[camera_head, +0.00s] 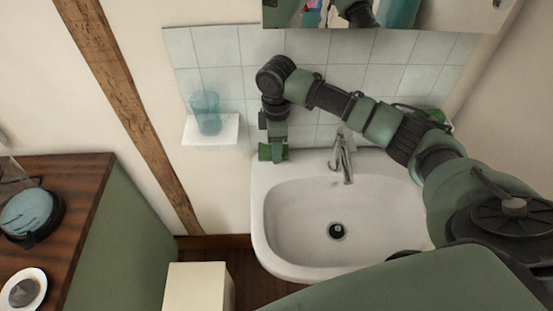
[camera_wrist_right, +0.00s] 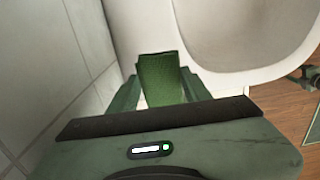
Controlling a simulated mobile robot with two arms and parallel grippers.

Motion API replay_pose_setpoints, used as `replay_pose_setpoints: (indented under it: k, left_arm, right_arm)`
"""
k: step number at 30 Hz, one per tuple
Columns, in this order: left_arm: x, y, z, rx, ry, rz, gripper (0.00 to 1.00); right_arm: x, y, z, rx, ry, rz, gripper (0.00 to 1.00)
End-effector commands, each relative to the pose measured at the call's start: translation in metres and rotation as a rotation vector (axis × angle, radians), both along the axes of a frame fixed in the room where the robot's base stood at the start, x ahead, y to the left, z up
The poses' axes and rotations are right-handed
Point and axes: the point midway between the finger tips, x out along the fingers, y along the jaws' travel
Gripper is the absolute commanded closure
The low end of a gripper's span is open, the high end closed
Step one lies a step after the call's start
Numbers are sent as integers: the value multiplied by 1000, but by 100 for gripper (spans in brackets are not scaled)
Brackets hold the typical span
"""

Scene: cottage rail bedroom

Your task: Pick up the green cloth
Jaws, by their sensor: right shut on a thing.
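The green cloth (camera_wrist_right: 160,80) is between the fingers of my right gripper (camera_wrist_right: 162,92) in the right wrist view. In the head view, the cloth (camera_head: 266,152) shows as a small green patch at the tip of my right gripper (camera_head: 273,150). My right gripper is shut on it, beside the back left corner of the white sink (camera_head: 265,215), close to the tiled wall. I cannot tell whether the cloth touches the sink rim. My left gripper is in neither view.
A glass (camera_head: 206,112) stands on a small white shelf (camera_head: 225,133) left of my right gripper. A chrome faucet (camera_head: 343,158) rises at the sink's back. A mirror (camera_head: 400,14) hangs above. A wooden-topped cabinet (camera_head: 75,170) stands at left, and a pale bin-like box (camera_head: 198,285) below.

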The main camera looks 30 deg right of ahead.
Motion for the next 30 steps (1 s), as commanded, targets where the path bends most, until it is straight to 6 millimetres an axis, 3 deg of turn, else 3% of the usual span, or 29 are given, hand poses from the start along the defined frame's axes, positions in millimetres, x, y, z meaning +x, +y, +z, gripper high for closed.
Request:
replay_pose_setpoints:
  k: [8,18,24,30]
  left_arm:
    - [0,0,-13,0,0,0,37]
    - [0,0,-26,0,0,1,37]
    - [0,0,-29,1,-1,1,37]
    - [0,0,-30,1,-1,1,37]
  right_arm:
    - [-52,25,1,0,1,6,91]
    - [-133,64,1,1,0,5,91]
    - [-162,79,2,0,1,3,91]
    - [-176,85,3,0,1,1,91]
